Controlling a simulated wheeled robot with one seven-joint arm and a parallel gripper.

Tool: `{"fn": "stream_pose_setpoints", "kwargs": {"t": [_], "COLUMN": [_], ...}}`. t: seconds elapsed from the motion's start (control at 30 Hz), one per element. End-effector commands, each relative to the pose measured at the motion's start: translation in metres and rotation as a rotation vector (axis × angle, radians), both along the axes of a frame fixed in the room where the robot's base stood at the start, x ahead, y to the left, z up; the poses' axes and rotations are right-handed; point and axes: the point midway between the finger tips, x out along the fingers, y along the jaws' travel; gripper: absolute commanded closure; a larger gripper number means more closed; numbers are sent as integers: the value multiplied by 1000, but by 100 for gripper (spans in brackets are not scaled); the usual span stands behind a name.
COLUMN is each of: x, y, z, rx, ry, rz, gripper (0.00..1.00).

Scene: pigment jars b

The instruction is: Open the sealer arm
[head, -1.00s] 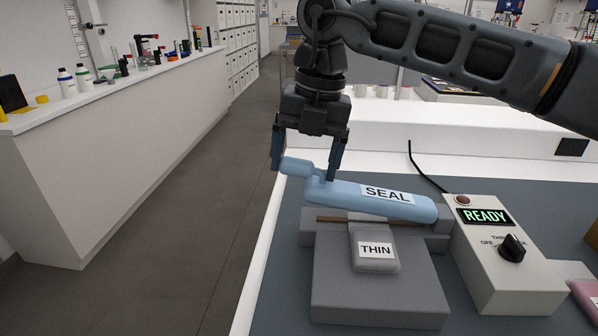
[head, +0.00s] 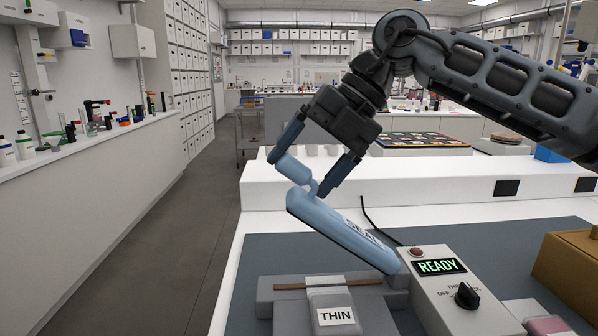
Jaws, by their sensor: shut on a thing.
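The light blue sealer arm (head: 335,232), labelled SEAL, is tilted up, with its left end high and its right end low beside the control box. My gripper (head: 308,172) is shut on the narrow handle (head: 293,169) at the arm's raised end, one finger on each side. The grey sealer base (head: 275,298) lies below, with a brown strip (head: 330,285) across it exposed. A grey block labelled THIN (head: 334,315) sits on the base. The control box (head: 440,300) reads READY on its green display (head: 440,267).
A black knob (head: 467,295) is on the control box. A brown box (head: 570,262) and a pink packet (head: 548,325) are at right. A raised white shelf (head: 420,190) runs behind the grey mat (head: 270,258). The floor aisle at left is free.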

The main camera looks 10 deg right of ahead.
Motion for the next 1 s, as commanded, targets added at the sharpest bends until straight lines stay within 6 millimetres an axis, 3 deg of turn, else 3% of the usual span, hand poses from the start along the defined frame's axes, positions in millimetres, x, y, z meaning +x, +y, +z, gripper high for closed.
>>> {"fn": "stream_pose_setpoints", "kwargs": {"t": [0.03,0.3,0.33,0.47,0.73,1.0], "x": [-1,-1,-1,-1,0,0], "y": [6,6,6,5,-3,-28], "z": [8,9,9,8,14,50], "rx": [20,21,20,18,14,19], "ry": [-9,-9,-8,-7,-8,-13], "rz": [6,5,5,4,-1,1], "gripper": [71,71,14,1,0,0]}}
